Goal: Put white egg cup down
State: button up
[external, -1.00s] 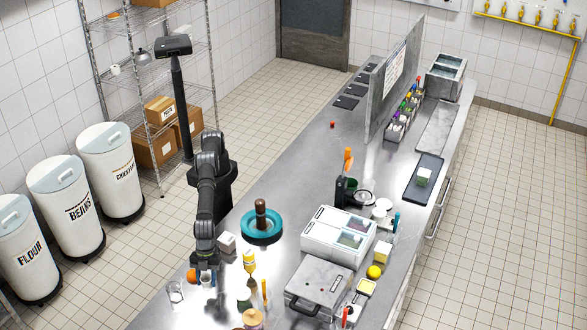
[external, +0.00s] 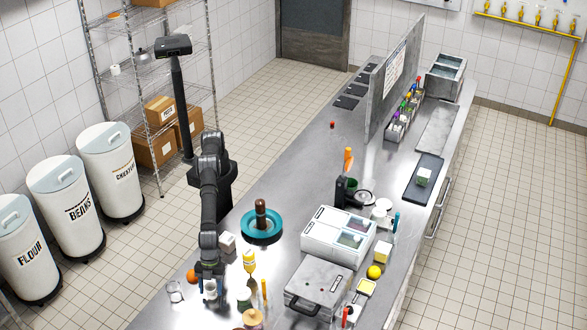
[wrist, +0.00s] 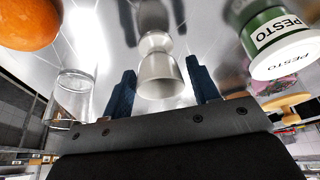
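The white egg cup (wrist: 161,83) is between the two blue fingers of my gripper (wrist: 162,82) in the wrist view. It is upright, with its foot apparently on the shiny steel counter, where a dark reflection meets it. The fingers stand apart, with narrow gaps on both sides of the cup, so my gripper looks open around it. In the external view my gripper (external: 211,280) is low over the near left part of the counter, with the egg cup (external: 210,291) just below it, partly covered by the fingers.
A clear glass (external: 174,291) and an orange (external: 192,276) stand close on the left. A green pesto jar (wrist: 272,38) is close on the right in the wrist view.

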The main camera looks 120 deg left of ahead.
jog(key=shift+o, duration=0.4)
jog(key=shift+r, duration=0.3)
jog(key=v, duration=1.1)
jog(key=shift+r, duration=0.35)
jog(key=shift+a, duration=0.15)
jog(key=x, duration=1.2)
jog(key=shift+s+f, duration=0.1)
jog(key=shift+r, duration=0.85)
jog(key=shift+f, duration=0.1)
